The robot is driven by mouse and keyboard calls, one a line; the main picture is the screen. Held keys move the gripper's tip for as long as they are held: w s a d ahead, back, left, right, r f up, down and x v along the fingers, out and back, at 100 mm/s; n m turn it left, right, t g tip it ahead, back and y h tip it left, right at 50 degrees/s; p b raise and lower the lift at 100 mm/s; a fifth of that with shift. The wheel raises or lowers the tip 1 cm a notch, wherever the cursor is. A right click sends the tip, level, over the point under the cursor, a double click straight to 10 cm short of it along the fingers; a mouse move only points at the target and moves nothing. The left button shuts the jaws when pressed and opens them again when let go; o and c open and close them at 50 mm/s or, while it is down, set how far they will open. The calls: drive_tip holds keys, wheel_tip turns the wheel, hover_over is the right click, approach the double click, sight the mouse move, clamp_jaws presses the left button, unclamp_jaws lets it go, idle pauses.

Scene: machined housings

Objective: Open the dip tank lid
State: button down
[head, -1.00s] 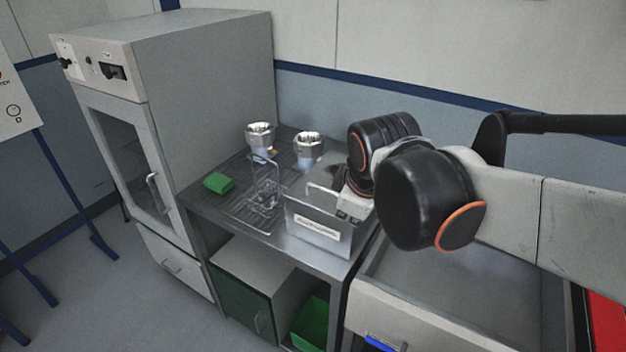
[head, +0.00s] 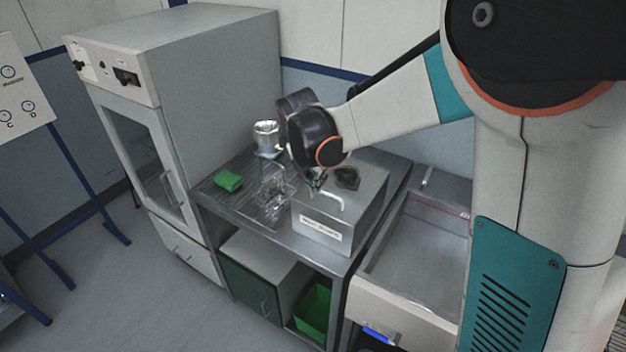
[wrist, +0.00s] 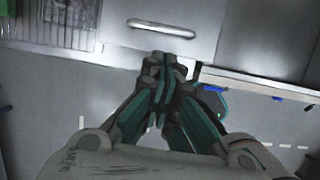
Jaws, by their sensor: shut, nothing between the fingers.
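The dip tank (head: 325,240) is a grey metal box with a white label on its front, standing on the metal bench. Its flat lid (head: 372,188) looks shut in the head view. A pale bar handle (head: 328,200) stands near the lid's front edge; the handle also shows in the wrist view (wrist: 160,26). My gripper (head: 316,182) is above the lid, just behind the handle in the head picture, partly hidden by my wrist. In the wrist view my gripper (wrist: 170,62) has its fingers together and empty, apart from the handle in the picture.
A wire basket (head: 272,188) stands left of the tank on a drain rack. A metal housing (head: 265,136) and a green item (head: 229,181) are behind and left. A tall cabinet (head: 215,90) flanks the bench; a sink (head: 415,245) lies right. A dark round patch shows on the lid.

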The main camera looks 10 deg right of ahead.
sight(324, 208)
drive_tip(key=b+x, duration=0.6)
drive_tip(key=x, duration=0.4)
drive_tip(key=shift+w+f, duration=0.1)
drive_tip(key=shift+f, duration=0.05)
drive_tip(key=r+p, duration=0.1)
drive_tip(key=r, duration=0.2)
drive_tip(key=w+d+r+g+y+p, duration=0.1)
drive_tip(key=r+p, duration=0.1)
drive_tip(key=r, duration=0.1)
drive_tip(key=w+d+r+g+y+p, duration=0.1)
drive_tip(key=r+p, duration=0.1)
drive_tip(key=r, duration=0.2)
drive_tip(key=shift+w+d, duration=0.1)
drive_tip(key=shift+w, duration=0.05)
drive_tip(key=w+d+r+p, duration=0.8)
drive_tip(key=w+d+r, duration=0.6)
drive_tip(key=w+d, duration=0.3)
drive_tip(key=shift+d+p, duration=0.15)
drive_tip(key=shift+p, duration=0.15)
